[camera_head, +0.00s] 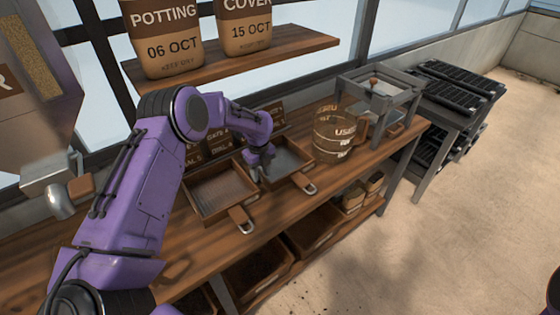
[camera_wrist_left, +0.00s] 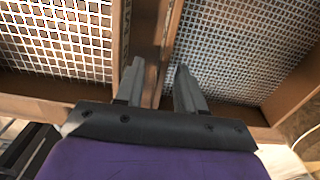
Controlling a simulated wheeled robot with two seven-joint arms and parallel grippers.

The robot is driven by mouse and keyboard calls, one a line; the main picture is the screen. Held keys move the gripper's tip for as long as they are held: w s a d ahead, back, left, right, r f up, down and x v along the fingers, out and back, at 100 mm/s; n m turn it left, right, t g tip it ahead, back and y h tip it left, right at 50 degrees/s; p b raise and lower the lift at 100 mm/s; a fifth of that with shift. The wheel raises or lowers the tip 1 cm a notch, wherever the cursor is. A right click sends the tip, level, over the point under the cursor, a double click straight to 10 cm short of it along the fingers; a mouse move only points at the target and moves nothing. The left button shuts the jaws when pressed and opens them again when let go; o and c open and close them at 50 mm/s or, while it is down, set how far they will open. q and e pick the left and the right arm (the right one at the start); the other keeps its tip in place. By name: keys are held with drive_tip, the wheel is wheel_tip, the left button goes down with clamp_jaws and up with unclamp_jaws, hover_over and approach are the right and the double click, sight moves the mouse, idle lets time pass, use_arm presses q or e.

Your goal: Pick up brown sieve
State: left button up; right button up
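Two shallow sieves with brown wooden frames lie side by side on the bench. In the head view, the left sieve (camera_head: 193,209) has a brownish mesh and the right sieve (camera_head: 290,179) a greyer one; each has a handle toward the front. My left gripper (camera_head: 261,172) points down at the neighbouring side walls of the two sieves. In the left wrist view its fingers (camera_wrist_left: 160,68) are apart, with brown wooden walls between and below them. One coarse mesh and one finer mesh show on either side. Contact with the wood cannot be told. My right gripper is not in view.
A clear jug (camera_head: 331,138) with brown contents stands right of the sieves, before a grey stand (camera_head: 380,93). Small dark signs (camera_head: 218,142) stand behind. A shelf (camera_head: 235,60) with two labelled bags hangs above. Black trays (camera_head: 452,91) sit on a far-right rack.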

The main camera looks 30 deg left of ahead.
use_arm(q)
drive_tip(key=shift+w+f, duration=0.1)
drive_tip(key=shift+f, duration=0.3)
clamp_jaws()
drive_tip(key=shift+r, duration=0.1)
